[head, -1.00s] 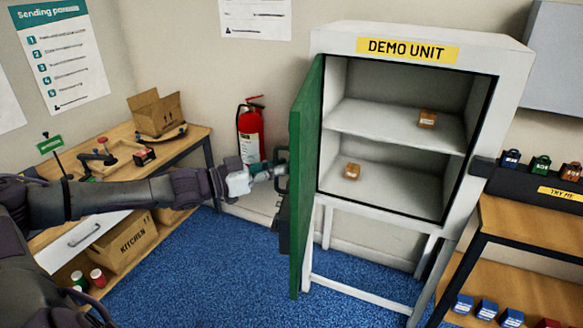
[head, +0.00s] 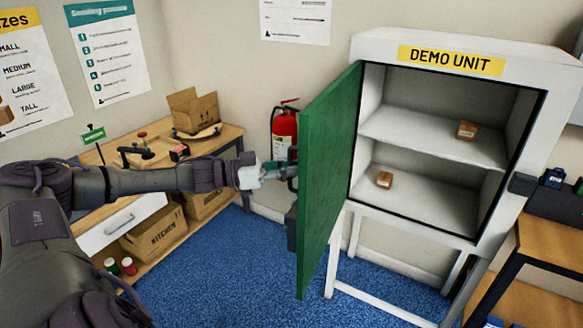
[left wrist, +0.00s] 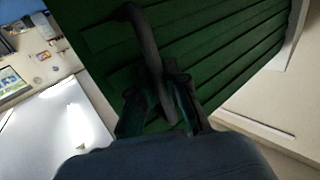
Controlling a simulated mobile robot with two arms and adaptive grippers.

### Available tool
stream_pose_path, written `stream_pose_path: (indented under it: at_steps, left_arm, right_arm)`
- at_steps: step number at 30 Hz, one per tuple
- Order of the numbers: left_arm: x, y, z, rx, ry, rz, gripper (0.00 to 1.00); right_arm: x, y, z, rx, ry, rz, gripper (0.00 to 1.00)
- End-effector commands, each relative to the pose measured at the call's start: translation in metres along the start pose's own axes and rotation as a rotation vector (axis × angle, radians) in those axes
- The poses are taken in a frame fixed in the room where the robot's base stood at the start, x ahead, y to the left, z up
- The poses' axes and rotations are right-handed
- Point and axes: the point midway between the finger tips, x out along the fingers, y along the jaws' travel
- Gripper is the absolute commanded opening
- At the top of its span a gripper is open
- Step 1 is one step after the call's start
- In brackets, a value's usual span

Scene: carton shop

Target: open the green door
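The green door (head: 328,180) of the white demo unit (head: 448,225) stands wide open, swung out to the left on its left side. Its plain inner face shows in the head view. My left gripper (head: 279,173) is at the dark handle on the door's outer side, largely hidden behind the door's free edge. In the left wrist view, the dark curved handle (left wrist: 148,45) passes between the fingers of my left gripper (left wrist: 160,108), which are closed around it against the ribbed green outer face. My right gripper is out of view.
The unit's two shelves hold small brown boxes (head: 466,130) (head: 384,179). A red fire extinguisher (head: 285,130) stands by the wall behind my left gripper. A wooden workbench (head: 225,140) is at left, a wooden shelf unit (head: 550,245) at right. Blue carpet (head: 210,275) is free below.

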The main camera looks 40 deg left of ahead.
Motion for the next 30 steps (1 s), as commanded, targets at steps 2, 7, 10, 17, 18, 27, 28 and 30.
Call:
stream_pose_path:
  at_steps: [2,7,10,17,18,27,28,30]
  left_arm:
    - [0.0,0.0,0.0,0.0,0.0,0.0,0.32]
    - [0.0,0.0,-0.001,0.002,0.002,-0.001,0.37]
    - [0.0,-0.001,-0.001,0.003,0.002,-0.001,0.37]
    - [-0.018,-0.001,0.0,0.004,-0.004,-0.001,0.37]
    - [-0.025,-0.001,0.0,0.004,-0.006,-0.003,0.37]
    - [-0.089,-0.001,-0.001,0.004,-0.003,-0.003,0.37]
    - [-0.094,-0.001,-0.001,0.004,-0.002,-0.003,0.37]
    - [-0.104,-0.001,-0.001,0.003,-0.001,-0.002,0.37]
  right_arm:
    - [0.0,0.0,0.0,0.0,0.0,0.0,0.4]
    - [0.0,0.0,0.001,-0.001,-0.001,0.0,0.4]
    - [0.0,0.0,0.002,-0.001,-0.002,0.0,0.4]
    - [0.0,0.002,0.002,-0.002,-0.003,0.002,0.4]
    - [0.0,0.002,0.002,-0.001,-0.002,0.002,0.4]
    - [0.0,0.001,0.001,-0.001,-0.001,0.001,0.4]
    - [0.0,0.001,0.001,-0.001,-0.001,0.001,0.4]
    - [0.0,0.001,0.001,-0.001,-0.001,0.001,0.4]
